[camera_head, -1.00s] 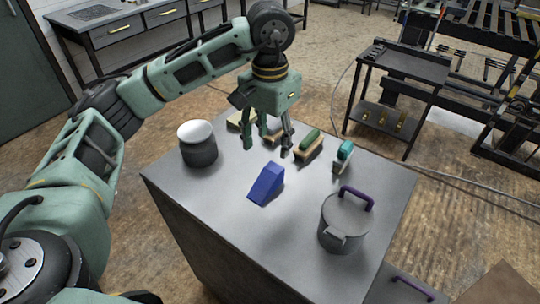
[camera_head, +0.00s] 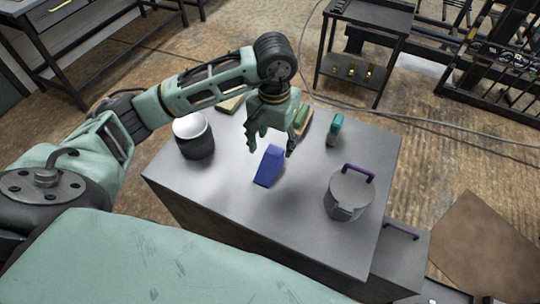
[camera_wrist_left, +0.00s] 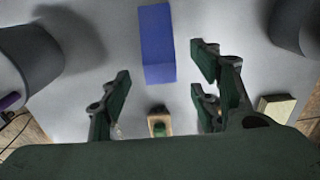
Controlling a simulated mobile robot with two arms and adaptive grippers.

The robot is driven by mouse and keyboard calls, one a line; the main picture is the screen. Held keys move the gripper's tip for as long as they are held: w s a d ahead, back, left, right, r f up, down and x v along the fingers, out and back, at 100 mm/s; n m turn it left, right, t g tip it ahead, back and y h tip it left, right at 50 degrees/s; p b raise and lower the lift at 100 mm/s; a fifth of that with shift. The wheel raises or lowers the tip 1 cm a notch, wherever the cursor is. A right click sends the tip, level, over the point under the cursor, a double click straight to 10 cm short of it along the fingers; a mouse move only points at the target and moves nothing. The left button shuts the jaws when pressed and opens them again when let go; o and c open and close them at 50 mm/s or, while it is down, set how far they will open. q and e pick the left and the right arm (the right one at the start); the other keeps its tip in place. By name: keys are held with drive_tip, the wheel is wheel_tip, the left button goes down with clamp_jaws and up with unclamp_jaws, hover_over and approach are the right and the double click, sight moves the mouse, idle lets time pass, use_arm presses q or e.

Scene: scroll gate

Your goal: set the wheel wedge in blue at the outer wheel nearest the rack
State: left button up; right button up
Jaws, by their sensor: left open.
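The blue wheel wedge (camera_head: 269,166) lies on the grey metal table (camera_head: 230,206), near its middle. It also shows in the left wrist view (camera_wrist_left: 157,44), straight ahead of the fingers. My left gripper (camera_head: 271,150) is over the table, just behind and above the wedge. Its fingers are spread and empty, and in the left wrist view the open gripper (camera_wrist_left: 158,92) has the wedge lying beyond its fingertips. My right gripper is not in view. No wheel can be made out in these frames.
A dark pot with a white top (camera_head: 194,136) stands at the table's left. A lidded grey pot with a purple handle (camera_head: 348,194) stands at its right. A teal-topped object (camera_head: 335,130) and green-topped brush (camera_head: 301,121) are at the back. A dark rack (camera_head: 365,47) stands beyond.

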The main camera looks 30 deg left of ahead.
sight(274, 152)
use_arm(q)
drive_tip(key=f+p, duration=0.2)
drive_tip(key=f, duration=0.1)
drive_tip(key=shift+d, duration=0.2)
drive_tip(key=f, duration=0.3)
drive_tip(key=shift+a, duration=0.2)
clamp_jaws()
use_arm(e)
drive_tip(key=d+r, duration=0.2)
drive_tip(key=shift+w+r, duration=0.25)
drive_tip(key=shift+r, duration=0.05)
